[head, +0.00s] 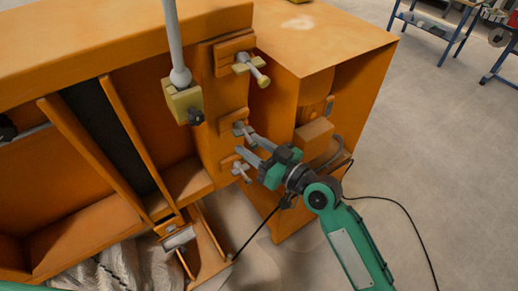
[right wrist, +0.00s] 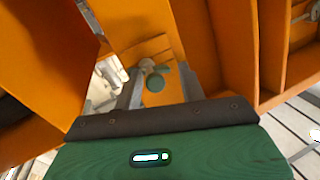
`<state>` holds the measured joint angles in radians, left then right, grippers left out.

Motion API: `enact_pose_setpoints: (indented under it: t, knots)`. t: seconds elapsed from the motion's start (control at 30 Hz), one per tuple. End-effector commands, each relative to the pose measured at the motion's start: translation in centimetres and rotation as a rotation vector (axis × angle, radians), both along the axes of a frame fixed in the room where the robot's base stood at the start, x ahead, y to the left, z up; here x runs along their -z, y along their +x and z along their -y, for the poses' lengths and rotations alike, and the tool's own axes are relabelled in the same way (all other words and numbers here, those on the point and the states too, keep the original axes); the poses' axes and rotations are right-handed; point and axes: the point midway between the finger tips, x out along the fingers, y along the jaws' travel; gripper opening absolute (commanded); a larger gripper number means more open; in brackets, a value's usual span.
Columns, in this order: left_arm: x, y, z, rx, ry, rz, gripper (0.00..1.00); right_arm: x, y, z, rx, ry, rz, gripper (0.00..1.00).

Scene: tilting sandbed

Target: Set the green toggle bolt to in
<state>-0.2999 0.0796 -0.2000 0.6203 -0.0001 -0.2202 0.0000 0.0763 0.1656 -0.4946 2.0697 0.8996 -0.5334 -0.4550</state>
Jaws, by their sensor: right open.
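The green toggle bolt (right wrist: 155,83) shows in the right wrist view as a teal round knob with a small crossbar, on an orange wooden block. It lies between and beyond the two grey fingers of my right gripper (right wrist: 157,88). In the head view my right gripper (head: 245,142) is open, its fingertips close to the orange post. A small grey toggle (head: 239,128) shows just above the fingertips and another (head: 241,171) just below them. I cannot tell from the head view which is green, or whether a finger touches one. My left gripper is out of view.
A larger yellowish toggle (head: 250,68) sits higher on the post. A yellow block (head: 183,103) with a grey rod stands left of it. An orange box with a grey hook (head: 333,152) is right of my gripper. Black cable runs by my arm; grey floor lies right.

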Motion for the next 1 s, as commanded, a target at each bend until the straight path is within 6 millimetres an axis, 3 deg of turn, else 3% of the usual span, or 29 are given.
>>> enact_pose_setpoints:
  t: [0.17,0.7,1.0]
  knots:
    - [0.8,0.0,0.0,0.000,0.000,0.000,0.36,0.4,-0.8,1.2,0.002,-0.003,0.002,0.41]
    - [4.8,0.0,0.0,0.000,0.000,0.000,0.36,0.9,-7.1,8.7,-0.003,-0.005,0.001,0.41]
    - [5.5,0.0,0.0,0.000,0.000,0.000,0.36,0.7,-8.5,10.5,-0.003,-0.001,0.001,0.41]
